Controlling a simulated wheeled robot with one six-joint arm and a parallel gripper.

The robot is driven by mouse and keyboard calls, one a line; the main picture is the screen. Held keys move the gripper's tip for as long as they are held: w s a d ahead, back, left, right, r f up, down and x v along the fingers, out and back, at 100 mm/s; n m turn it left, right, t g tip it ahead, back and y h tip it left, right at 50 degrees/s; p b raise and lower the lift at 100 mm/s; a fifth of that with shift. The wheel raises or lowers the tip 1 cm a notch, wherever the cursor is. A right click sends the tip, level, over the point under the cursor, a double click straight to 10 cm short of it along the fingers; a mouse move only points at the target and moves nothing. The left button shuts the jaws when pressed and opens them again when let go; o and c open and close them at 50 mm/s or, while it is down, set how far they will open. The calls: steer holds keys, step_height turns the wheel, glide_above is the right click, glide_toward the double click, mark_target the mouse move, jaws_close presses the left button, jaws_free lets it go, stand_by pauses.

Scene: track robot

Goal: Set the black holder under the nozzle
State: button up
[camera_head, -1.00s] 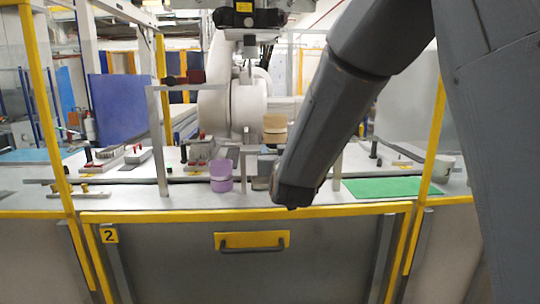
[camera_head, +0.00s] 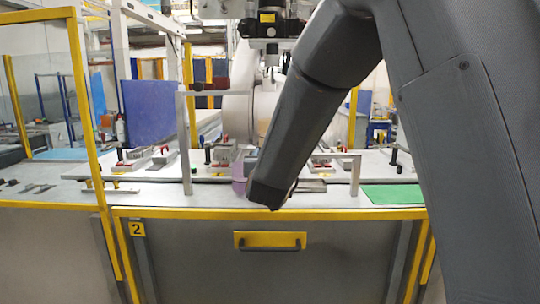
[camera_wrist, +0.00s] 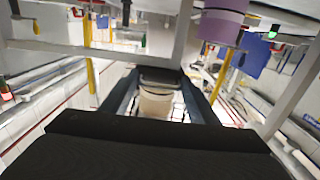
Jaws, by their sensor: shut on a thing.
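In the wrist view my gripper (camera_wrist: 160,80) has its two dark fingers closed around a black piece, seemingly the black holder (camera_wrist: 160,75). A beige cup (camera_wrist: 155,101) shows beside the black piece between the fingers; whether they touch is unclear. In the head view the gripper and its load are hidden behind my arm. A dark tool head, perhaps carrying the nozzle (camera_head: 271,57), hangs above the table at top centre.
A lilac cup (camera_head: 239,172) stands on the white table, partly behind my arm; it also shows in the wrist view (camera_wrist: 220,22). A grey metal frame (camera_head: 185,140) stands left of it. A green mat (camera_head: 393,195) lies at right. A yellow rail (camera_head: 200,212) edges the table.

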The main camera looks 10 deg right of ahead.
steer(key=o, duration=1.5)
steer(key=shift+a, duration=0.35)
steer(key=shift+d, duration=0.1)
steer(key=s+b, duration=0.1)
steer(key=s, duration=0.6)
steer(key=shift+s+a, duration=0.35)
steer(key=shift+a, duration=0.1)
